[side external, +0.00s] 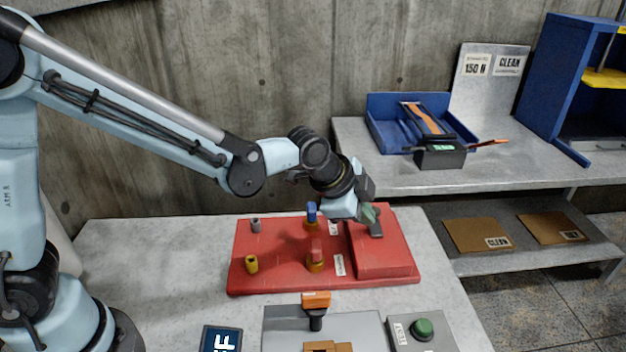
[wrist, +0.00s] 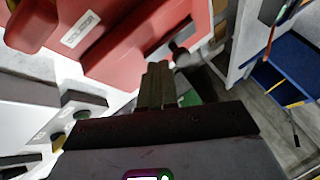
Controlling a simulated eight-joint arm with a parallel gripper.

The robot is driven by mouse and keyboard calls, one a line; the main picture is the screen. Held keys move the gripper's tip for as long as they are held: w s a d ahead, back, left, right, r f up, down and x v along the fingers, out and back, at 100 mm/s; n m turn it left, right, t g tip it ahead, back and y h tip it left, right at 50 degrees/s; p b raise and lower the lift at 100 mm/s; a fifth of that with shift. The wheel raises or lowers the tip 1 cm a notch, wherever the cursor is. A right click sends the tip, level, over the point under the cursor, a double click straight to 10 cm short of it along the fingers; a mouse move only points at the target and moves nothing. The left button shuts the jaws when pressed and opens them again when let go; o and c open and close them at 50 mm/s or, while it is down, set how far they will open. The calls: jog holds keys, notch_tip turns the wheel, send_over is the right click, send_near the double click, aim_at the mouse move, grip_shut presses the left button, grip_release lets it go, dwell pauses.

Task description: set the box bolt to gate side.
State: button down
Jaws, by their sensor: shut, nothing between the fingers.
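A red panel (side external: 285,280) lies on the grey table, with a raised red box (side external: 385,262) at its right end. A dark grey piece (side external: 376,229) on top of this box looks like the box bolt; which side it is set to cannot be told. My gripper (side external: 368,213) is at its upper end, touching it or very close. In the wrist view my gripper's fingers (wrist: 156,84) are together with nothing between them.
Blue-topped (side external: 311,210) and red-topped (side external: 316,248) posts stand left of the box, with a yellow cylinder (side external: 251,264) and a grey one (side external: 255,225). In front are an orange-topped lever (side external: 316,300) and a green button (side external: 421,328). A blue tray (side external: 380,108) sits on the back bench.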

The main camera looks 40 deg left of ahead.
jog(key=s, duration=0.1)
jog(key=s+r, duration=0.1)
jog(key=shift+s+d, duration=0.35)
jog(key=v, duration=0.9)
jog(key=shift+r, duration=0.15)
jog(key=s+a+f+n+y, duration=0.1)
jog(key=s+a+n, duration=0.3)
jog(key=a+n, duration=0.2)
jog(key=s+a+f+n+y, duration=0.1)
jog(key=s+a+f+n, duration=0.1)
jog(key=s+a+n, duration=0.3)
jog(key=a+n, duration=0.2)
jog(key=a, duration=0.2)
jog(key=shift+a+t, duration=0.2)
jog(key=shift+t, duration=0.2)
